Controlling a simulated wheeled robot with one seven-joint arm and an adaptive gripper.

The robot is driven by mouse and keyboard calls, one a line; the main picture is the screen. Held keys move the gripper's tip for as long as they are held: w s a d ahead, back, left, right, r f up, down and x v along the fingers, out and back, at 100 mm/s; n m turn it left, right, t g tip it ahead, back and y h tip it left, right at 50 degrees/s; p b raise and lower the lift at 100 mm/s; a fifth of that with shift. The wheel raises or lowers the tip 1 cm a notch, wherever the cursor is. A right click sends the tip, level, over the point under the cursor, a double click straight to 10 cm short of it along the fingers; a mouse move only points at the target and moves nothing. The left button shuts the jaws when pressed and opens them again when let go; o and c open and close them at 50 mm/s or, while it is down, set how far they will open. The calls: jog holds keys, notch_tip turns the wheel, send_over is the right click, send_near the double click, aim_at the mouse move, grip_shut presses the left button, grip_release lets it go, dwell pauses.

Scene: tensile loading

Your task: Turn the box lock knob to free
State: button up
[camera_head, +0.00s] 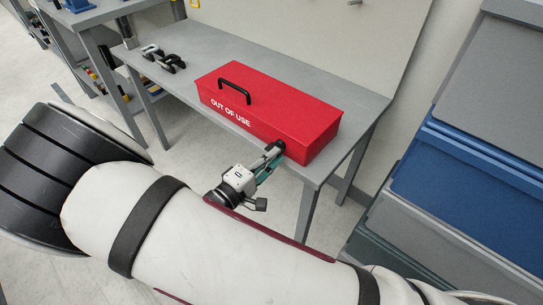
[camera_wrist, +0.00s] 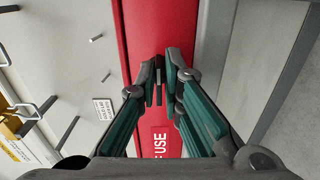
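The red toolbox (camera_head: 283,108) marked "OUT OF USE" lies on the grey table with its lid down and a black handle (camera_head: 236,91) on top. Its red surface also fills the middle of the wrist view (camera_wrist: 145,32). The dark lock knob (camera_head: 279,146) sits on the front face near the right end, mostly hidden by my fingertips. My gripper (camera_head: 272,152) reaches this face from the front. In the wrist view my gripper's fingers (camera_wrist: 165,72) are drawn close together, with a thin dark piece between them, seemingly the knob; its turn angle cannot be made out.
The grey table (camera_head: 205,51) carries black and grey clamp-like parts (camera_head: 163,59) at the left. Blue and grey storage bins (camera_head: 480,155) stand close on the right. A wall is behind the table. My arm crosses the foreground.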

jog(key=shift+o, duration=1.1)
jog(key=v, duration=1.2)
